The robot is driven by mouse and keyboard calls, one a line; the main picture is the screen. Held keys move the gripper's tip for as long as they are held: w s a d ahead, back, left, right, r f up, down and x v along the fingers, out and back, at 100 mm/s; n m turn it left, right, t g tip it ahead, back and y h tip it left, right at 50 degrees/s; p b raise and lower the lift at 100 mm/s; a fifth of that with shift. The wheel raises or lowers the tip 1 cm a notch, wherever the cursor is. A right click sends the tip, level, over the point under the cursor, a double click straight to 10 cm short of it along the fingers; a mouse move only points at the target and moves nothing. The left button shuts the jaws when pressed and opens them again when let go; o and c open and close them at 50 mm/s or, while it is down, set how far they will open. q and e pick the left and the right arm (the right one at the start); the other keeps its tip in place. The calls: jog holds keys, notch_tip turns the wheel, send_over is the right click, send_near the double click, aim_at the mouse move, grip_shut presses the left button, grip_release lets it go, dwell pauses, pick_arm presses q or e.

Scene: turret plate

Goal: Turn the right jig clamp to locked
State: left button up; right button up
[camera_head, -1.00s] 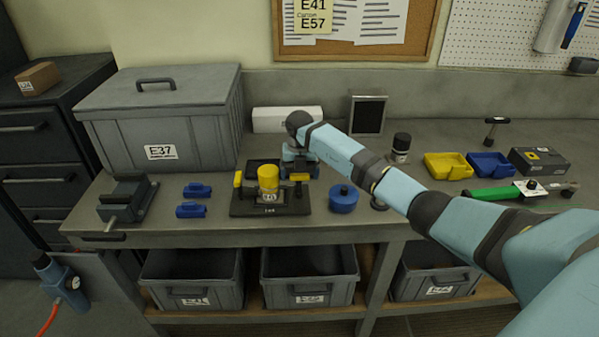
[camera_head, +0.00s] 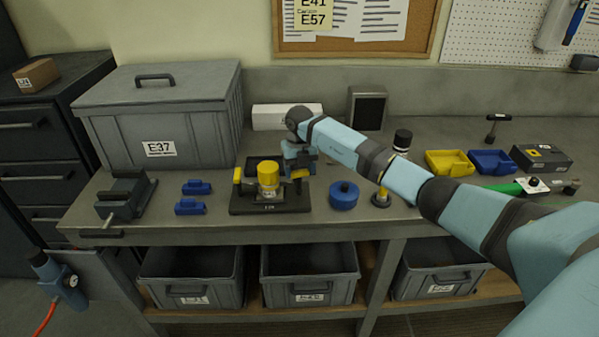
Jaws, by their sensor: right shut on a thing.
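The jig is a dark plate (camera_head: 240,208) near the bench's front edge. A cylindrical part with a yellow top (camera_head: 267,178) stands upright at its middle. The left jig clamp, with a yellow handle (camera_head: 237,176), stands at the plate's left side. The right jig clamp, yellow and dark (camera_head: 299,173), is at the plate's right side, partly hidden by my gripper. My right gripper (camera_head: 298,165) reaches down from above and is shut on the right jig clamp; its fingertips are mostly hidden. My left gripper is not in view.
A blue round container (camera_head: 344,195) stands just right of the jig. Two blue clamp pieces (camera_head: 191,207) and a dark vise (camera_head: 126,196) lie to the left. A large grey lidded bin (camera_head: 160,115) stands behind left. Yellow (camera_head: 447,163) and blue trays (camera_head: 491,162) sit at the right.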

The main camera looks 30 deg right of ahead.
jog(key=n+b, duration=0.2)
jog(key=n, duration=0.1)
jog(key=shift+f+n, duration=0.15)
jog(key=shift+n, duration=0.15)
jog(key=n+b, duration=0.3)
jog(key=n, duration=0.2)
jog(key=shift+n, duration=0.3)
jog(key=n+b, duration=0.2)
jog(key=n, duration=0.2)
jog(key=shift+n+b, duration=0.35)
jog(key=shift+n, duration=0.55)
jog(key=shift+r, duration=0.2)
jog(key=o, duration=0.9)
